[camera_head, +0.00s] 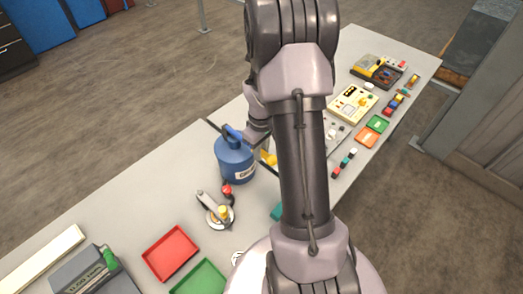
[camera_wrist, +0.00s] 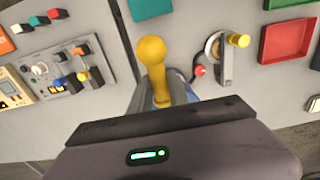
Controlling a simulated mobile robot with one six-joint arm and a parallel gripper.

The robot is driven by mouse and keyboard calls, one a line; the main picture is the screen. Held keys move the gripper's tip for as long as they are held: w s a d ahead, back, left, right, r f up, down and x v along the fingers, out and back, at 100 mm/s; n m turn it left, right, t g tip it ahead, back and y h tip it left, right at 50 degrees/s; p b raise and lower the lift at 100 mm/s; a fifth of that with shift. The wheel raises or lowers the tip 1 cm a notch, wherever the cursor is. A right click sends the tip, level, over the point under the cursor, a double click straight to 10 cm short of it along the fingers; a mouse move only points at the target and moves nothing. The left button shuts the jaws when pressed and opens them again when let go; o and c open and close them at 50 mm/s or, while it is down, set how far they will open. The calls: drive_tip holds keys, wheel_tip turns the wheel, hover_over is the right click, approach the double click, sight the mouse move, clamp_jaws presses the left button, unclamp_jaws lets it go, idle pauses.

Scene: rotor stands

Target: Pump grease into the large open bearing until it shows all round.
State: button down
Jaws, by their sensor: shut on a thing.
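A blue grease can (camera_head: 235,160) with a pale label stands on the bench, left of my forearm. A yellow handle (camera_wrist: 153,60) rises beside it in the wrist view; a bit of yellow shows by the can in the head view. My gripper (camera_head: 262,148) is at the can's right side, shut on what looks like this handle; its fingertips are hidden. A silver ring-shaped part (camera_head: 219,217), perhaps the large bearing, sits in front of the can with a grey lever and yellow knob. It shows in the wrist view too (camera_wrist: 216,46). I cannot make out any grease.
A red knob (camera_head: 227,190) stands between can and ring. A red tray (camera_head: 170,253) and a green tray (camera_head: 202,279) lie nearer. Panels with switches, including a cream one (camera_head: 352,104), and small coloured parts fill the far bench. My arm hides the middle.

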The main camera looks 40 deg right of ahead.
drive_tip(key=shift+w+f+b, duration=0.1)
drive_tip(key=shift+f+b, duration=0.75)
drive_tip(key=shift+f, duration=0.25)
drive_tip(key=shift+w+r+p, duration=0.15)
drive_tip(key=shift+r+p, duration=1.85)
drive_tip(key=shift+r, duration=0.6)
drive_tip(key=c, duration=1.2)
unclamp_jaws()
drive_tip(key=shift+o, duration=0.2)
wheel_tip(320, 180, up, 7)
drive_tip(key=p, duration=0.5)
drive_tip(key=shift+r, duration=0.1)
